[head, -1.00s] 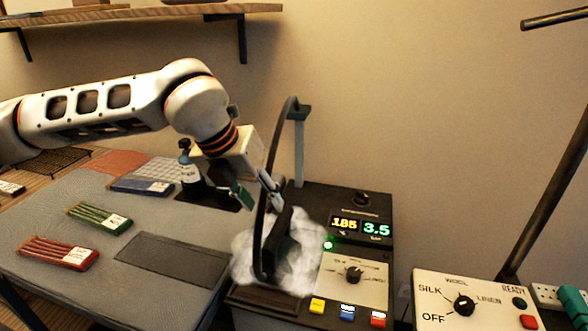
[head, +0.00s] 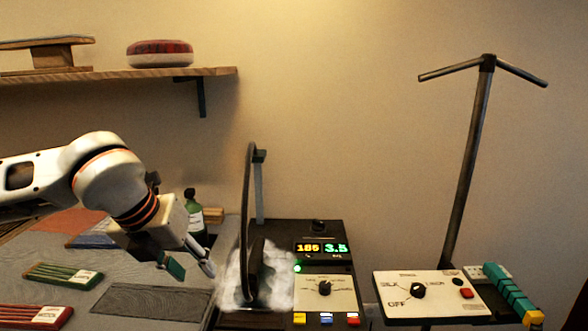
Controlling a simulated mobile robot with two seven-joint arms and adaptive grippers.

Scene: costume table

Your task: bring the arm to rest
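My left gripper (head: 188,266) is in the head view at the left centre, pointing down and to the right. Its two fingers, one with a green pad and one grey, are spread with nothing seen between them. It hangs over the grey table (head: 118,272), just left of a dark iron (head: 257,268) and apart from it in the picture. My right gripper is not in view.
A dark green bottle (head: 193,212) stands behind my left gripper. Green (head: 62,275) and red (head: 35,315) packs and a dark mat (head: 152,301) lie on the table. A white control box (head: 433,288), a teal ribbed object (head: 510,292) and a tall T-shaped stand (head: 468,160) are at the right.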

